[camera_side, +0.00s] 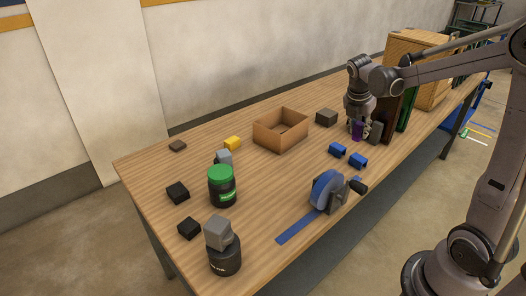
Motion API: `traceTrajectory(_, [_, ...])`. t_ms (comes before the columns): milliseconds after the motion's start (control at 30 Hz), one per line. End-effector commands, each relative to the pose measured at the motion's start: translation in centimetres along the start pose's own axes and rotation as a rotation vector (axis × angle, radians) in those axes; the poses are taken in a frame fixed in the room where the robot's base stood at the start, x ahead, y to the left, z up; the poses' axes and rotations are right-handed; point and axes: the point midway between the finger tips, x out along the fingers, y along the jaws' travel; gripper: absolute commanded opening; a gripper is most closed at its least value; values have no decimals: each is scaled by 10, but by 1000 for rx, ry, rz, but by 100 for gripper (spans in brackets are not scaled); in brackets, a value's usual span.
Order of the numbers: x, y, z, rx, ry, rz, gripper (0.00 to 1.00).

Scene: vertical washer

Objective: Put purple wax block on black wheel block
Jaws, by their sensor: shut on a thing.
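My gripper (360,128) points down at the right rear of the wooden table and is shut on the purple wax block (357,131). The fingers partly cover the block, and I cannot tell whether it touches the table. Two small black blocks lie at the left, one (178,192) farther back and one (189,229) nearer the front. I cannot tell which of them, if either, is the black wheel block.
A dark grey block (376,132) stands close beside my gripper. Blue blocks (338,150) lie in front of it.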

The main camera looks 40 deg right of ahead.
Motion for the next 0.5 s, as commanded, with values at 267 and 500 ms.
traceTrajectory(267, [-36, 124, -35, -265, 2, 109, 0])
traceTrajectory(500, [-71, 211, -88, -478, -2, 197, 0])
